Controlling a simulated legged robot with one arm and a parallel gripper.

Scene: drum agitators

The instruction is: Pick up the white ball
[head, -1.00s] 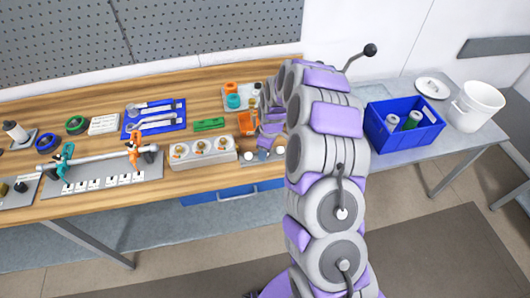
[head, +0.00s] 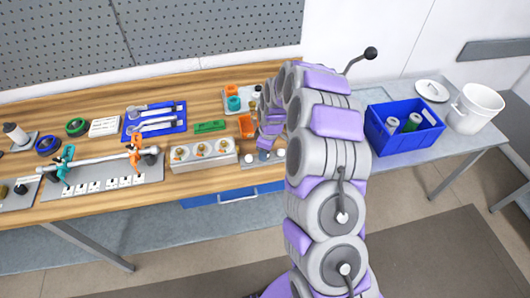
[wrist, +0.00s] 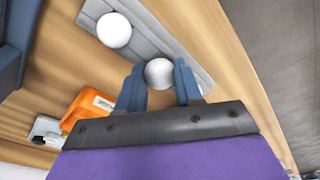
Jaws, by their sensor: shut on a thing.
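A white ball (wrist: 159,72) sits between the fingers of my gripper (wrist: 160,86) in the wrist view, at a grey holder strip (wrist: 142,45). My gripper is shut on this ball. A second white ball (wrist: 114,30) rests on the same strip, apart from the fingers. In the head view my arm reaches to the front edge of the bench, and white balls show near its end, one of them at the right (head: 279,154). My fingertips are small and partly hidden there, and I cannot tell whether the held ball is clear of the strip.
An orange bin (head: 246,126) stands just behind my gripper and shows in the wrist view (wrist: 90,106). A blue crate (head: 403,142) and a white bucket (head: 476,108) stand on the right table.

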